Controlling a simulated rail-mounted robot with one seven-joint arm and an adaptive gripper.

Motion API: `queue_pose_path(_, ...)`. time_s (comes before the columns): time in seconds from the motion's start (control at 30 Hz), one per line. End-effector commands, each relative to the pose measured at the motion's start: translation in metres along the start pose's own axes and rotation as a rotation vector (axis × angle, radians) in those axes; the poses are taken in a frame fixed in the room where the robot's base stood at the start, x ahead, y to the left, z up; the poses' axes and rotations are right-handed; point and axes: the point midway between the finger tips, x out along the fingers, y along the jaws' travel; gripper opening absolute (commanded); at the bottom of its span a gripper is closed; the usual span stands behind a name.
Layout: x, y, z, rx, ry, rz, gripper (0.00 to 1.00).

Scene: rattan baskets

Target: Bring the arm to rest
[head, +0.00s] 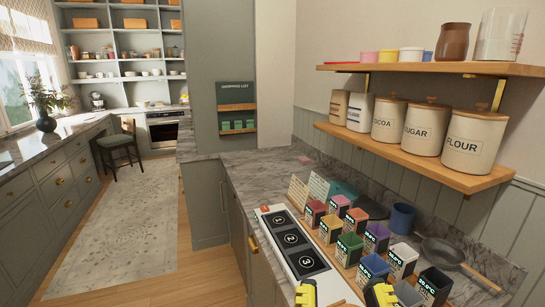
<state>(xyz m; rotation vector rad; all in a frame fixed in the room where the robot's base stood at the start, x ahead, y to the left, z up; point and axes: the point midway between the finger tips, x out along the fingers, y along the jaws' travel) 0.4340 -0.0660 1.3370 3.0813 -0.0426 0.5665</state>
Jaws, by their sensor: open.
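My gripper (345,295) shows only in part at the bottom edge of the head view. Its two yellow and dark fingers stand well apart, so it is open, with nothing visibly held between them. It is in front of the near end of the counter, by the white panel with dark squares numbered 1, 2 and 3 (265,225). The rest of my arm is out of the picture. I cannot tell how high the fingers are above the counter.
Several colourful labelled containers (376,232) stand in rows close to the gripper. A dark pan (445,252) and a blue cup (402,218) stand at right. Wooden shelves (410,163) with canisters overhang the marble counter (237,160).

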Motion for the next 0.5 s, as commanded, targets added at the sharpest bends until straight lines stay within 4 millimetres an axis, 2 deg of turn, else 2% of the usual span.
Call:
queue_pose_path(0.03,0.014,0.000,-0.034,0.001,-0.003,0.000,0.51)
queue_pose_path(0.17,0.032,0.000,-0.083,0.005,-0.002,-0.001,0.51)
queue_pose_path(0.5,0.086,0.001,-0.224,0.011,-0.002,-0.002,0.51)
